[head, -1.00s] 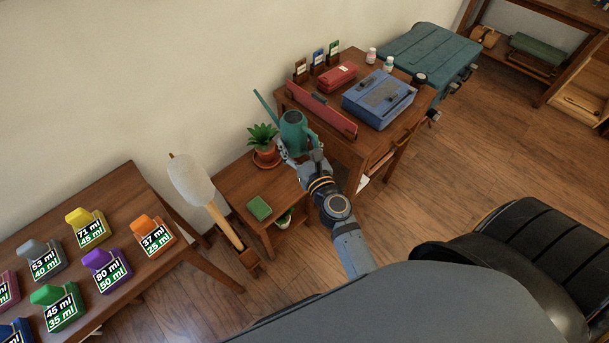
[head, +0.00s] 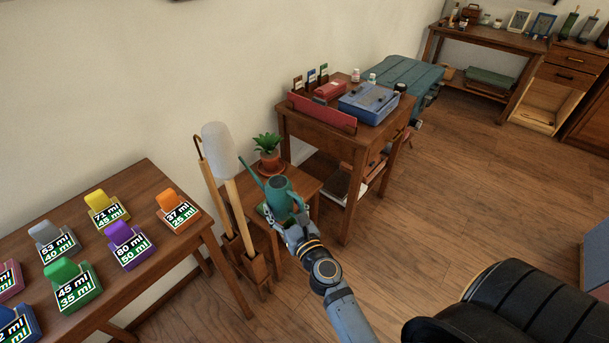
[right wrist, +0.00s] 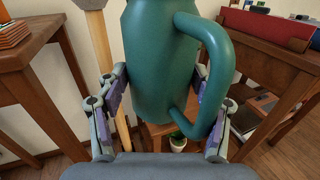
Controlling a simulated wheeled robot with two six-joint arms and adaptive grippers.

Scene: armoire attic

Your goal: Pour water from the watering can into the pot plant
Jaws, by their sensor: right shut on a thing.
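The teal watering can (head: 279,196) is held by my right gripper (head: 294,221) in front of the small side table, its long spout pointing up and left. In the right wrist view the can (right wrist: 160,65) stands between the two fingers (right wrist: 160,112), which are shut on its body. Its handle (right wrist: 215,75) faces right. The pot plant (head: 268,147) stands in a terracotta pot (head: 270,160) at the back of the small table. The spout tip is left of the pot and apart from it in the picture. My left gripper is out of view.
The small wooden table (head: 308,186) stands between a rack with long-handled tools (head: 232,185) and a taller desk (head: 330,140) with a blue case (head: 368,102). A table at left holds several coloured labelled containers (head: 125,245). Open floor (head: 430,210) lies to the right.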

